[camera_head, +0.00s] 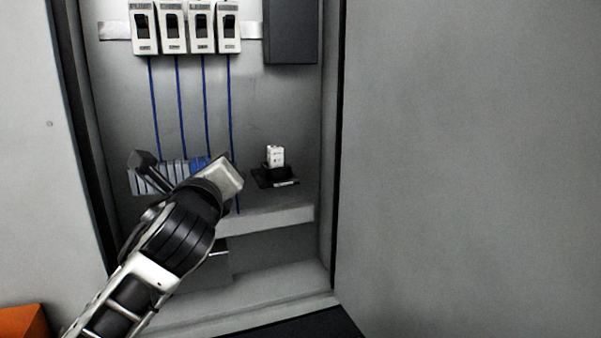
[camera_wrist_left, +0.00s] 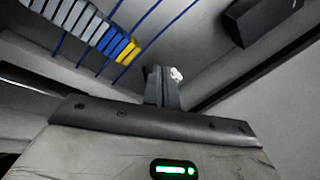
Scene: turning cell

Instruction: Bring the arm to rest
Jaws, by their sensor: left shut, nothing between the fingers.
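My left arm comes in from the lower left in the head view, and its hand is inside the open cabinet, in front of the terminal row. In the wrist view the fingers of my left gripper (camera_wrist_left: 163,88) are shut together and empty. A white piece (camera_wrist_left: 176,74) shows just behind the fingertips in the wrist view. My right gripper is not in view.
Several breakers (camera_head: 172,28) hang on the cabinet's back wall, with blue wires (camera_head: 179,105) running down to the terminal row (camera_head: 178,168). A dark box (camera_head: 290,30) is at the upper right. The cabinet frame (camera_head: 335,150) edges the opening. An orange thing (camera_head: 22,322) is at the lower left.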

